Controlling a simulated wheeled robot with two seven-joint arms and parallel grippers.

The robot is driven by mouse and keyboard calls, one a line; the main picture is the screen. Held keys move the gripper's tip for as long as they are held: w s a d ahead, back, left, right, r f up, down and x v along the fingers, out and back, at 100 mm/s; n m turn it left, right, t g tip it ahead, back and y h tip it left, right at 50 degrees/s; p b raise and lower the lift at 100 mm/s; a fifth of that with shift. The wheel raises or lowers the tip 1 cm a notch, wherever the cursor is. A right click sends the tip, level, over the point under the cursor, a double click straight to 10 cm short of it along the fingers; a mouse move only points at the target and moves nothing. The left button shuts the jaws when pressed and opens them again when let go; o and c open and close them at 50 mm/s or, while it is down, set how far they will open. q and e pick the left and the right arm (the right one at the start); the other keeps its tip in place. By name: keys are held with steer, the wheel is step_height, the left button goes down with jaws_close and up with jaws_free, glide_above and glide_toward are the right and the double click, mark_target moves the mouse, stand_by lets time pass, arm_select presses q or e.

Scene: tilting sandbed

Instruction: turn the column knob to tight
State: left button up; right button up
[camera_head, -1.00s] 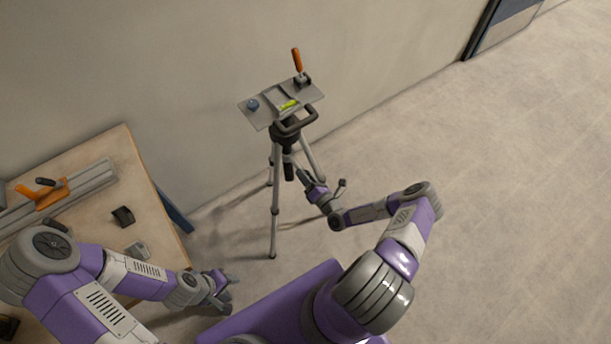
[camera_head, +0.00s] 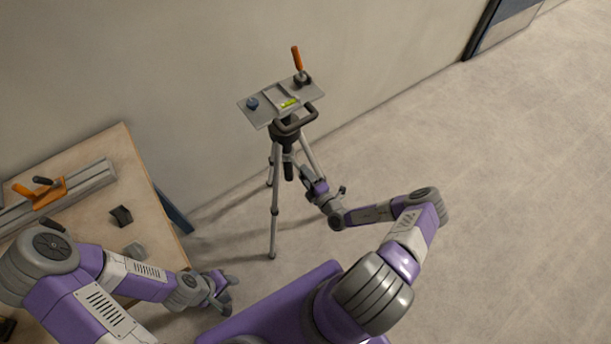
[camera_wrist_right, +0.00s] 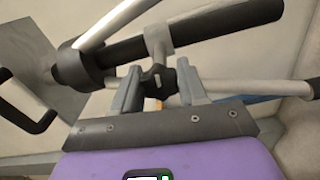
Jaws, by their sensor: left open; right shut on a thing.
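A tripod (camera_head: 275,185) with a dark centre column (camera_head: 289,170) stands near the wall. In the right wrist view the column (camera_wrist_right: 190,36) crosses the top. A small dark lobed knob (camera_wrist_right: 158,82) sits on a grey collar beside the column. My right gripper (camera_wrist_right: 158,88) is shut on this knob, one grey finger on each side; its tight or loose setting cannot be read. In the head view my right gripper (camera_head: 304,175) is at the column, and the knob is too small to make out. My left gripper (camera_head: 230,291) is open and empty, low beside the workbench.
A grey tilting plate (camera_head: 262,112) with a yellow-green level, blue knob and orange-handled lever tops the tripod. A black handle (camera_head: 296,122) juts forward. The workbench (camera_head: 95,190) with a rail is at left. Floor to the right is clear.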

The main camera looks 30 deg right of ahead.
steer(key=shift+m, duration=0.3)
stand_by(0.4)
steer(key=o, duration=1)
steer(key=shift+s, duration=0.15)
steer(key=s, duration=0.2)
steer(key=s+p, duration=0.1)
steer(key=s, duration=0.4)
steer(key=shift+s+d, duration=0.15)
steer(key=shift+d, duration=0.15)
